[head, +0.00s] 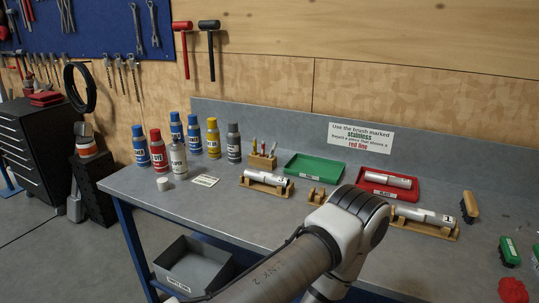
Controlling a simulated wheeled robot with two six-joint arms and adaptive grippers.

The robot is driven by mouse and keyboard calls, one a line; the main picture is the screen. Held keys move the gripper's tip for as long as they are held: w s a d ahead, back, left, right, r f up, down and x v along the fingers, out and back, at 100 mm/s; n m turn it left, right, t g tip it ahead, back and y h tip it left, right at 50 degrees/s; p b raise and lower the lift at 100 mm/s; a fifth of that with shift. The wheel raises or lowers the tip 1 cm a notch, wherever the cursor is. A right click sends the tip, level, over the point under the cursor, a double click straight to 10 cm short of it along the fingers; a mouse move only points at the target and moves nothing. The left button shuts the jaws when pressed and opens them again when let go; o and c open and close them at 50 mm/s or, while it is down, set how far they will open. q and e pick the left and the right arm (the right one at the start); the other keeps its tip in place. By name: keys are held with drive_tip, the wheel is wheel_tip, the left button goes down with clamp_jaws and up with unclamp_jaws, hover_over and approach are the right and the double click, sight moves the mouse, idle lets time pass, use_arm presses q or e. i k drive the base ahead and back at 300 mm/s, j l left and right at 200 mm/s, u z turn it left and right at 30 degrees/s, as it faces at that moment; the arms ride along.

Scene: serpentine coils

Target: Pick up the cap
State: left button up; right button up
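A small white cap (165,183) lies on the grey workbench (215,215) near its left front edge. It is just in front of a silver-grey bottle (178,158), apart from it. A small labelled card (205,180) lies to the right of the cap. One of my arms crosses the lower middle of the head view, well to the right of the cap. Neither of my grippers shows in the view.
Behind the cap stand several blue, red, yellow and dark grey bottles (213,138). Green (314,168) and red (390,184) trays, wooden cradles with metal cylinders (425,215) and brushes (469,206) lie right. A grey bin (193,264) sits below the bench.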

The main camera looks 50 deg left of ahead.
sight(163, 184)
drive_tip(key=u, duration=2.25)
